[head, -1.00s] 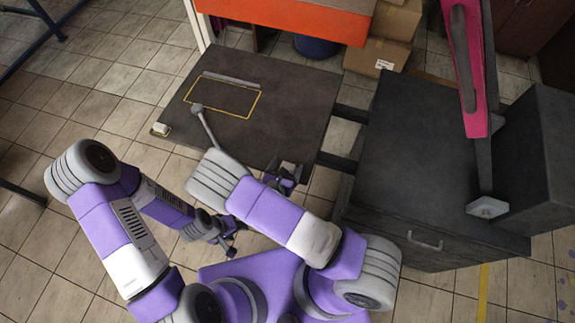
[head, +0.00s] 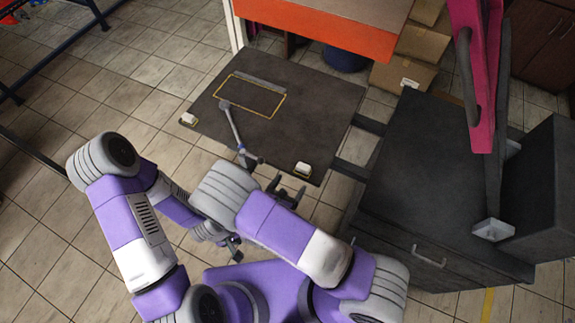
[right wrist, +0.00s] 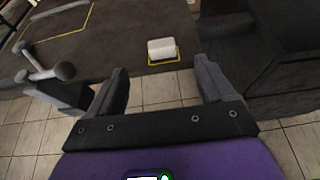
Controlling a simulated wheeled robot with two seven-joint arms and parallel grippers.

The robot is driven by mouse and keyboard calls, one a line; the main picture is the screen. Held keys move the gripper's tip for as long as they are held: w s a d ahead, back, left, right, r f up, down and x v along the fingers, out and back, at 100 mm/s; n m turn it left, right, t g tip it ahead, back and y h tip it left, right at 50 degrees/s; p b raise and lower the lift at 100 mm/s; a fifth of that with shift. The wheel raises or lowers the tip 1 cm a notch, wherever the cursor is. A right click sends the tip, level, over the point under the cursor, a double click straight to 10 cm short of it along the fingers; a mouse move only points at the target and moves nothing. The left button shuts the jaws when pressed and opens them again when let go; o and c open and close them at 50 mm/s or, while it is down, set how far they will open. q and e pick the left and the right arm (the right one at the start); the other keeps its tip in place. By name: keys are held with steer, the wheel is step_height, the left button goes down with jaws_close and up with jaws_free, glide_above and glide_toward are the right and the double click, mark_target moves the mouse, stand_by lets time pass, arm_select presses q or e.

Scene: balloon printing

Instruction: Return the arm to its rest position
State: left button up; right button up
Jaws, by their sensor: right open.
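My right gripper (head: 286,189) is open and empty in the head view, just off the front edge of the dark board (head: 330,100), near its right corner. In the right wrist view my right gripper (right wrist: 165,85) shows two spread fingers with only floor between them. A white block (head: 303,168) lies on the board close beyond the fingertips; it also shows in the right wrist view (right wrist: 162,48) with a yellow outline around it. My left gripper (head: 233,246) hangs low over the floor at the left; its jaws are too small to read.
A lever with a round knob (head: 225,105) rises at the board's front edge. Another white block (head: 189,119) sits at the left corner. A dark cabinet (head: 430,180) with a pink-sided press arm (head: 474,80) stands at the right. Tiled floor is open at the left.

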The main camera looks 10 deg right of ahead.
steer(key=s+d+f+m+g+h+b, duration=0.1)
steer(key=s+d+f+m+g+b, duration=0.1)
steer(key=s+d+f+m+g, duration=0.7)
steer(key=s+a+f+m+g+y+b, duration=0.2)
steer(key=s+a+m+g+y, duration=0.2)
steer(key=s+g, duration=0.3)
steer(key=s+a+f+m+y, duration=0.1)
steer(key=s+a+m+y, duration=0.1)
steer(key=a+m+y, duration=0.3)
steer(key=w+d+m+t+y, duration=0.1)
steer(key=w+m+t+y, duration=0.1)
steer(key=m, duration=0.4)
steer(key=w+d+m+t+y+b, duration=0.1)
steer(key=w+m+t+y, duration=0.1)
steer(key=m, duration=0.5)
steer(key=shift+w+d+f+m+t, duration=0.2)
steer(key=shift+w+d+m+t, duration=0.15)
steer(key=shift+w+t, duration=0.7)
steer(key=shift+w, duration=0.15)
